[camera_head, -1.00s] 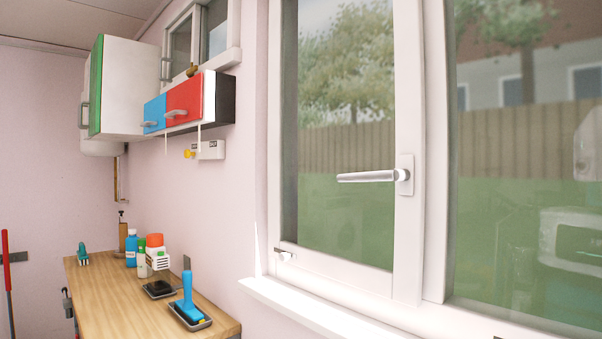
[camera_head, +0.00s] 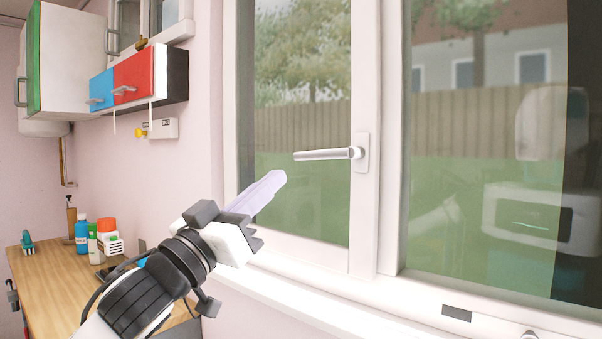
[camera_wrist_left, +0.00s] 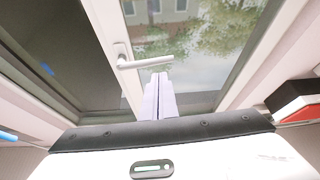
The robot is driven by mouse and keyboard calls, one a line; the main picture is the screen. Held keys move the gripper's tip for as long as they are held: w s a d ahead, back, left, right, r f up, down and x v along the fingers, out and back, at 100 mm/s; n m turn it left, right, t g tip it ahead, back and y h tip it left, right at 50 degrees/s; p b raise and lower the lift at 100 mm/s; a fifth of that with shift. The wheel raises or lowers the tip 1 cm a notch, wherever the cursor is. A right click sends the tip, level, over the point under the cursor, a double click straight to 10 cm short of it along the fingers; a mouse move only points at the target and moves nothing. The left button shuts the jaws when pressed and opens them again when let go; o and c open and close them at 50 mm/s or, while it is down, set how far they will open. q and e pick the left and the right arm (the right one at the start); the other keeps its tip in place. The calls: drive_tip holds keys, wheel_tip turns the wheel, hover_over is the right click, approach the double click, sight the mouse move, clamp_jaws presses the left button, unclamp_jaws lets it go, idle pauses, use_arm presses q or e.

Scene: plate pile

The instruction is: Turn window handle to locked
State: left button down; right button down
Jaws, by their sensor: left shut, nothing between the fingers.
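The window handle (camera_head: 330,154) is a silvery lever on a white base plate, fixed to the frame between two panes. It lies horizontal, with its free end pointing left in the head view. In the left wrist view the handle (camera_wrist_left: 146,62) shows just beyond the fingertips. My left gripper (camera_head: 277,178) is shut and empty, its pale fingers together. In the head view it appears below and left of the handle's free end, with a gap between them. In the left wrist view the shut fingers (camera_wrist_left: 159,84) point up toward the lever. My right gripper is not in view.
The window sill (camera_head: 290,296) runs below the window. A wooden workbench (camera_head: 40,275) with bottles and tools stands at the left. A wall cabinet with blue and red doors (camera_head: 135,78) hangs above it. The glass shows a reflection of me.

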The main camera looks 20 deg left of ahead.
sight(325, 154)
use_arm(q)
wheel_tip(325, 154, up, 4)
drive_tip(key=s, duration=0.1)
drive_tip(key=s+r+p+x, duration=0.1)
drive_tip(key=p+x, duration=0.2)
drive_tip(key=x, duration=0.6)
drive_tip(key=shift+h, duration=0.3)
drive_tip(key=shift+w+d+f, duration=0.1)
drive_tip(key=shift+w+f, duration=0.15)
drive_tip(key=shift+f, duration=0.35)
drive_tip(key=shift+w+d+f, duration=0.1)
drive_tip(key=shift+w+f, duration=0.15)
drive_tip(key=shift+f, duration=0.4)
drive_tip(key=shift+w+d+f, duration=0.1)
drive_tip(key=shift+w+f, duration=0.2)
drive_tip(key=shift+f, duration=0.3)
drive_tip(key=shift+f+t, duration=0.15)
drive_tip(key=shift+t, duration=0.15)
